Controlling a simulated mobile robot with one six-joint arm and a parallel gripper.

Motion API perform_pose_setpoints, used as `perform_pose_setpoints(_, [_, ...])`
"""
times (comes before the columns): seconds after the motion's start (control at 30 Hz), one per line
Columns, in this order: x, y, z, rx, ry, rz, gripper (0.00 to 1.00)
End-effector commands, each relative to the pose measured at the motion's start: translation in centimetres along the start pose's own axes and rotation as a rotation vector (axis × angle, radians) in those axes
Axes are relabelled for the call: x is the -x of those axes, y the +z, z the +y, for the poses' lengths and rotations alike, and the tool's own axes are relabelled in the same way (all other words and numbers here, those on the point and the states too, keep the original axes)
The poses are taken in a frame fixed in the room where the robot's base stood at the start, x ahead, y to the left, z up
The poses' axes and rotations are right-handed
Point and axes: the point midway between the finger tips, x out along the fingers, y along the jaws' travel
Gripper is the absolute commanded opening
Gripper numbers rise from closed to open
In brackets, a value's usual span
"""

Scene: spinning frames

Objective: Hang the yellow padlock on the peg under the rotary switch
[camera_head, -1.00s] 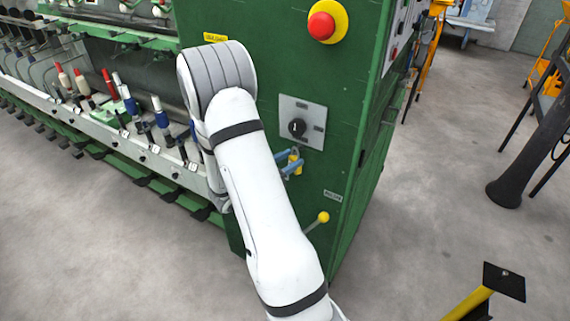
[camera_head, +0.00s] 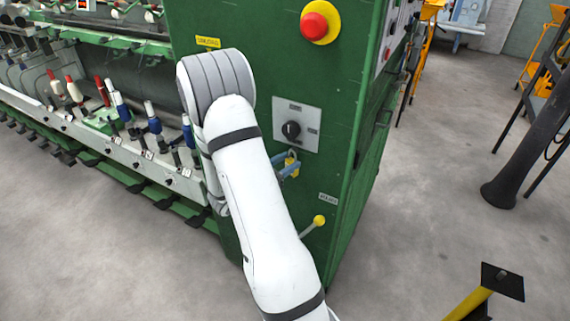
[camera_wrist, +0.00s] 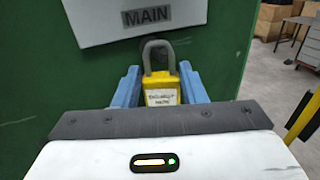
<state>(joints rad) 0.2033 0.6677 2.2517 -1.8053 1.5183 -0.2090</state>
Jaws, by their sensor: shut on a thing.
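The yellow padlock (camera_wrist: 161,92) is upright between the blue fingers of my gripper (camera_wrist: 158,88) in the wrist view. Its grey shackle points up, and a white label is on its front. In the head view the padlock (camera_head: 293,168) and my gripper (camera_head: 288,170) are close to the green cabinet, just below the rotary switch (camera_head: 291,130). The switch has a black knob on a grey plate.
The green cabinet (camera_head: 265,85) carries a red stop button (camera_head: 315,26) above and a yellow-knobbed lever (camera_head: 319,220) below. Spindles with bobbins (camera_head: 118,106) stand at left. A dark post (camera_head: 520,160) stands at right.

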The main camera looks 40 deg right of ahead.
Motion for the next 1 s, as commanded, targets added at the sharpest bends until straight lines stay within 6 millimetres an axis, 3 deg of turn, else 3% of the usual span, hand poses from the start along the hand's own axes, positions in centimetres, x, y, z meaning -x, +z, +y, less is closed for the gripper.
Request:
perform_pose_setpoints(0.1, [0.0,0.0,0.0,0.000,0.000,0.000,0.10])
perform_pose_setpoints(0.13, [0.0,0.0,0.0,0.000,0.000,0.000,0.39])
perform_pose_setpoints(0.43, [0.0,0.0,0.0,0.000,-0.001,0.000,0.63])
perform_pose_setpoints(0.77, [0.4,0.0,0.0,0.000,-0.001,0.000,0.63])
perform_pose_setpoints(1.0, [3.5,-0.1,-0.1,0.000,-0.006,0.000,0.63])
